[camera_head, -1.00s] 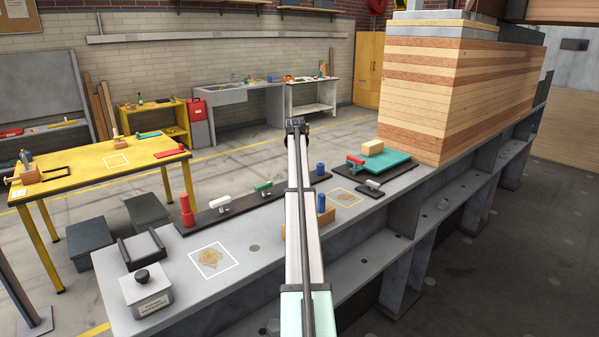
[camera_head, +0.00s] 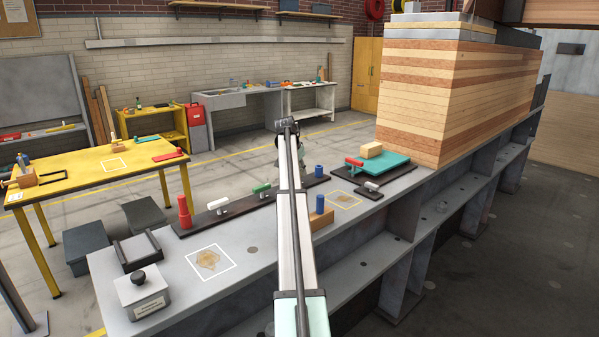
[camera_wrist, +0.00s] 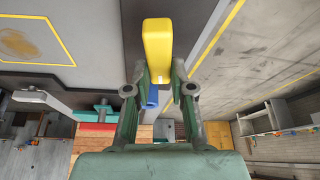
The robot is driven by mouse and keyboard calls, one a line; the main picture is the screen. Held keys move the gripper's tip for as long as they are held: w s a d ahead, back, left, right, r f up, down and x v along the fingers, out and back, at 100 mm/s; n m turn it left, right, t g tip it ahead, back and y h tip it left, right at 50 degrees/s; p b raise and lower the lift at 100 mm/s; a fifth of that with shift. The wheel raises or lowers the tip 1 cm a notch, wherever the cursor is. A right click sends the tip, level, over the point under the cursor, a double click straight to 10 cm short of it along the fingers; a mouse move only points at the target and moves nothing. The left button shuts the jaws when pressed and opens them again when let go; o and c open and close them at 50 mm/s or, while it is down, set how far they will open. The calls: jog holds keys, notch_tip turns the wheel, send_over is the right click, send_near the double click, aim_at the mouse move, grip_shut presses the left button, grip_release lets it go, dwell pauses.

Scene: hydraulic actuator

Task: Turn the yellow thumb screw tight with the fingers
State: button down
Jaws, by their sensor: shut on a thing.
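In the wrist view the yellow thumb screw (camera_wrist: 158,42) shows as a rounded yellow block at top centre. My gripper (camera_wrist: 159,76) is shut on its near end, with one finger on each side. A blue part (camera_wrist: 152,97) shows between my fingers, below the yellow piece in the picture. In the head view my arm hides the yellow thumb screw and most of my gripper.
In the head view a dark strip (camera_head: 195,224) on the grey bench carries a red post (camera_head: 184,211), a white handle (camera_head: 217,203), a green handle (camera_head: 261,189) and a blue post (camera_head: 319,171). A wooden block (camera_head: 321,221) stands right of my arm.

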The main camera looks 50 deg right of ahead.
jog(key=c, duration=1)
grip_release()
jog(key=shift+r, duration=0.1)
jog(key=v, duration=1.1)
jog(key=shift+a+r, duration=0.15)
jog(key=shift+r, duration=0.25)
jog(key=shift+o, duration=0.3)
